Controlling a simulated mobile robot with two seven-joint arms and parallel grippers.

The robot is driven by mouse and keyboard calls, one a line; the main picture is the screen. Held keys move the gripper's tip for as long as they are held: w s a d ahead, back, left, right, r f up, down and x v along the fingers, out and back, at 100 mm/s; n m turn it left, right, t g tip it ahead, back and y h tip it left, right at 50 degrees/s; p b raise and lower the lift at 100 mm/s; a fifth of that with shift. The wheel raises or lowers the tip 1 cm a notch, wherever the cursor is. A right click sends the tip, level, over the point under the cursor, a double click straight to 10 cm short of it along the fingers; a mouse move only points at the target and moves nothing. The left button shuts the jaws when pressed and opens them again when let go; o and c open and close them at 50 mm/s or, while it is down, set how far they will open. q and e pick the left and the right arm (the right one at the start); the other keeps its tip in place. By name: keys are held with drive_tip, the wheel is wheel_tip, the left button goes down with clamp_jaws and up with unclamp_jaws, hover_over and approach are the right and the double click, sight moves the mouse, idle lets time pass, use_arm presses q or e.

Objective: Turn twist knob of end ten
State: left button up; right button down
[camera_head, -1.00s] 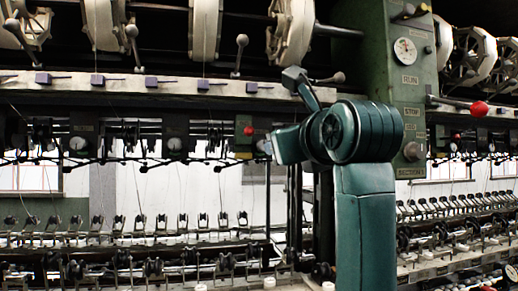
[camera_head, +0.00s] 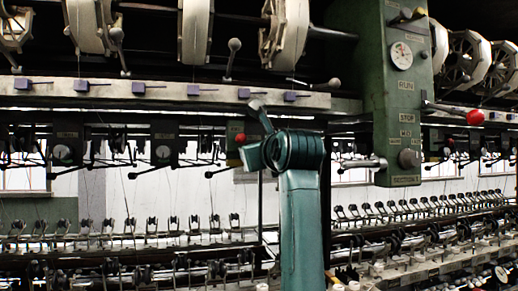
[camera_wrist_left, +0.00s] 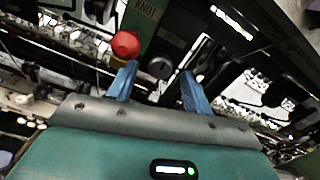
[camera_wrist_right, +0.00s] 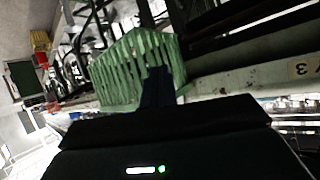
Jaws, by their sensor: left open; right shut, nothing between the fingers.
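My left gripper (camera_head: 256,137) reaches up to a small green unit (camera_head: 237,130) with a red ball knob (camera_head: 240,138) under the machine's rail. In the left wrist view, its blue fingers (camera_wrist_left: 156,76) are open and apart. A dark grey round twist knob (camera_wrist_left: 160,67) shows between the fingertips; contact cannot be told. The red knob (camera_wrist_left: 125,45) is just left of the left finger, near a "KNOT" label. In the head view the twist knob is hidden behind my gripper. No end number is readable. My right gripper (camera_wrist_right: 158,82) is shut and empty, seen only in its wrist view.
A green control column (camera_head: 375,95) with a dial and a red-tipped lever (camera_head: 475,117) stands right of my left arm. Similar units with grey knobs (camera_head: 163,152) line the rail. A green slatted basket (camera_wrist_right: 138,68) is close beyond my right gripper.

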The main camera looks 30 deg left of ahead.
use_arm(q)
drive_tip(key=shift+w+a, duration=0.3)
drive_tip(key=shift+a, duration=0.05)
drive_tip(key=shift+c, duration=0.2)
drive_tip(key=c, duration=0.9)
drive_tip(key=shift+c, duration=0.2)
